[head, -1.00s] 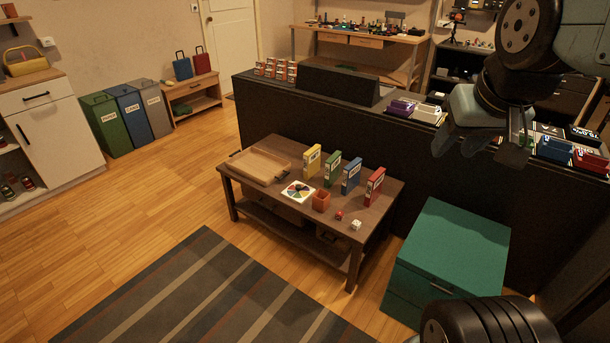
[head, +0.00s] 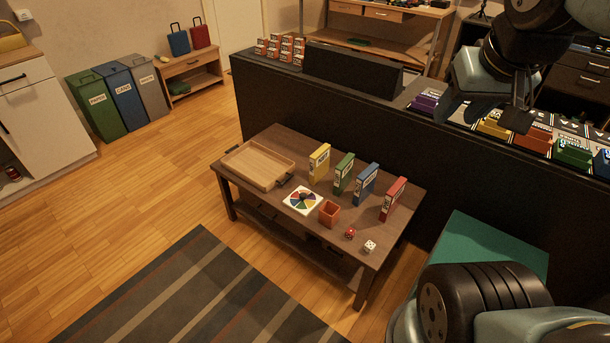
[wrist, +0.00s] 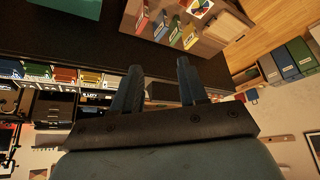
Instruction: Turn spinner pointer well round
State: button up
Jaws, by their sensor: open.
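The spinner (head: 302,200) is a white square board with a multicoloured wheel, lying flat on the low brown wooden table (head: 392,252). A dark pointer seems to lie across the wheel, but its direction is too small to tell. The spinner also shows in the wrist view (wrist: 200,8), at the top edge. My gripper (head: 488,112) is raised above the dark counter at the upper right, well apart from the spinner. In the wrist view my gripper (wrist: 157,82) has its two fingers spread with nothing between them.
Yellow, green, blue and red boxes (head: 365,184) stand behind. Two dice (head: 369,246) lie to the right. A green cabinet (head: 490,245) stands right of the table.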

jog(key=shift+w, duration=0.2)
jog(key=shift+o, duration=1.2)
jog(key=shift+w+a+r, duration=0.1)
jog(key=shift+w, duration=0.05)
jog(key=shift+o, duration=0.3)
jog(key=shift+w, duration=0.3)
jog(key=w+a+n, duration=0.1)
jog(key=w+a, duration=0.1)
jog(key=w, duration=0.6)
jog(key=n+g, duration=0.6)
jog(key=n, duration=0.3)
send_over(303, 195)
notch_tip(303, 195, down, 52)
notch_tip(303, 195, down, 14)
jog(key=shift+w+f, duration=0.1)
jog(key=shift+f, duration=0.05)
